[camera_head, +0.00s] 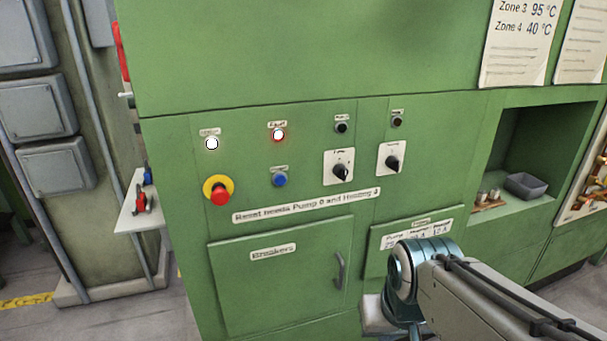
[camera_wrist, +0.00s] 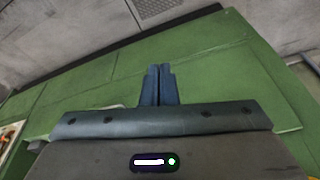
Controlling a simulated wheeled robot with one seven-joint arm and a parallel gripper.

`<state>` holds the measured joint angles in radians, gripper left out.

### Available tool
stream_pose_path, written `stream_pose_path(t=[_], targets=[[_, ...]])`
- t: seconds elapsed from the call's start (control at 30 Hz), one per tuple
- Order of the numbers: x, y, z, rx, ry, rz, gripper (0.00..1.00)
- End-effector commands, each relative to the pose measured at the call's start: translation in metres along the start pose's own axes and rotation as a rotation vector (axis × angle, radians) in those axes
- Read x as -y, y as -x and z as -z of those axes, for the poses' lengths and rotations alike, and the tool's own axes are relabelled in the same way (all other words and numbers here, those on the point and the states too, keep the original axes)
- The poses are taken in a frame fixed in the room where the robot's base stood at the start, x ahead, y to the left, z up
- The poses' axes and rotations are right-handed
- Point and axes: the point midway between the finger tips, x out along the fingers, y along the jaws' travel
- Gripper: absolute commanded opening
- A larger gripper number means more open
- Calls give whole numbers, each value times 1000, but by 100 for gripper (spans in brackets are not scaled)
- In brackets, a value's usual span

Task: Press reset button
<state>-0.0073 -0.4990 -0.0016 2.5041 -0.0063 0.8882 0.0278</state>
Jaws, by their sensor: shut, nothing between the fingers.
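The green control panel (camera_head: 300,215) faces me in the head view. A blue button (camera_head: 280,179) sits in its middle, under a small label that is too small to read. A label strip (camera_head: 306,205) below reads "Reset needs Pump 0 and Heating 0". Two black rotary knobs on white plates, a left one (camera_head: 340,172) and a right one (camera_head: 392,163), sit right of the blue button. My gripper (camera_wrist: 158,84) shows in the wrist view with its fingers together and empty, with green panel surface beyond. The fingers are not visible in the head view.
A red emergency stop (camera_head: 219,193) on a yellow ring sits at left. A white lamp (camera_head: 212,144) and a lit red lamp (camera_head: 278,134) are above. The breakers door (camera_head: 282,277) has a protruding handle (camera_head: 340,270).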

Motion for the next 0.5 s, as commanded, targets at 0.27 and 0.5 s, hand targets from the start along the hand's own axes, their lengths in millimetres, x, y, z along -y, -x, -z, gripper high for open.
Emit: stream_pose_path(t=[0.27, 0.5], targets=[[0, 0, 0, -1, -1, 2, 0], [33, 14, 37, -42, -90, 150, 0]])
